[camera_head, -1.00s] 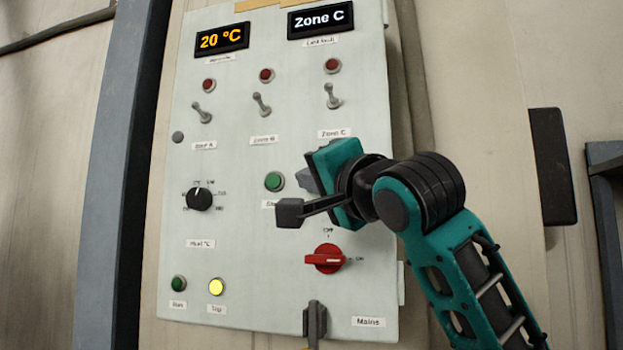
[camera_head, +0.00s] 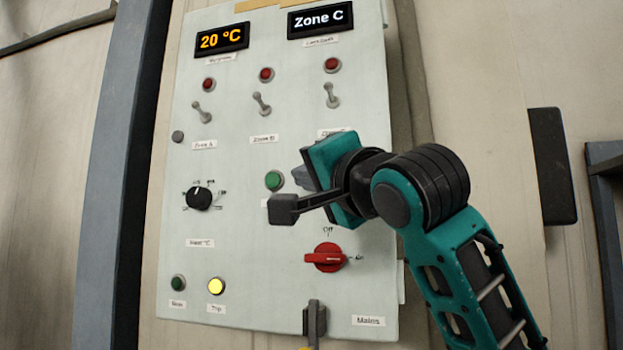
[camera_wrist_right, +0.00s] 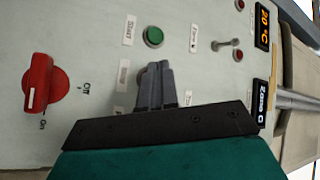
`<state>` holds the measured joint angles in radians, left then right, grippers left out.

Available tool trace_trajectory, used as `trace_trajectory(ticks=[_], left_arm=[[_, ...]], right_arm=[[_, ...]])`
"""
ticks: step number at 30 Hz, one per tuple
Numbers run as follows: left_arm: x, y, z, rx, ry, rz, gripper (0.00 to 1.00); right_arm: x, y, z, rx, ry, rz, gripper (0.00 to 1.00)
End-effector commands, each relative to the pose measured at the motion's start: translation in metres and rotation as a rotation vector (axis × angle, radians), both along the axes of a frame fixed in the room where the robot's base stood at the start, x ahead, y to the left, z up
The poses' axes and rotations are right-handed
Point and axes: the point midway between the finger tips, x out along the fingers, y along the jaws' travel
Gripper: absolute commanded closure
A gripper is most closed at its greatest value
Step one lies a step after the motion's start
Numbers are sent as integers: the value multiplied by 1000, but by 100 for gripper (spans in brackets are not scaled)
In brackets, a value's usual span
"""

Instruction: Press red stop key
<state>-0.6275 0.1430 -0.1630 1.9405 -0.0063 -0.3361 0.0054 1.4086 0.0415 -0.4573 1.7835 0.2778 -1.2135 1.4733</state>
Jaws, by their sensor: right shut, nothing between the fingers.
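The pale control panel (camera_head: 235,290) stands upright in front of me. My right gripper (camera_head: 303,178) is at the middle right of the panel, just right of the green start button (camera_head: 273,181), its fingers shut and empty. In the right wrist view my shut fingertips (camera_wrist_right: 154,72) point at the panel beside the green button (camera_wrist_right: 153,37) and its "Start" label. The red stop key is hidden behind my fingers, apart from perhaps a sliver of a round rim beside them in the wrist view. I cannot tell whether the fingertips touch it. My left gripper is not in view.
A red rotary switch (camera_head: 326,257) sits below my gripper. Toggle switches (camera_head: 331,95) with red lamps are above. A black dial (camera_head: 199,198) is at left, a lit yellow lamp (camera_head: 216,286) at lower left. A grey upright part (camera_head: 315,320) is at the bottom.

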Motion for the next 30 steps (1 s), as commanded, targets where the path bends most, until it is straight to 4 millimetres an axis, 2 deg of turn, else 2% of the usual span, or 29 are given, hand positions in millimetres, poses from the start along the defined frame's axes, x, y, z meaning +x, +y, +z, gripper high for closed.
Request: trace_trajectory(ticks=[9, 15, 30], left_arm=[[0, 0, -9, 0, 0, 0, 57], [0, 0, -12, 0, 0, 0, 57], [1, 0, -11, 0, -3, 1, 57]], right_arm=[[-31, 10, 0, 2, -3, 4, 100], [-44, 14, 0, 1, -1, 1, 100], [-45, 15, 0, 1, 0, 1, 100]])
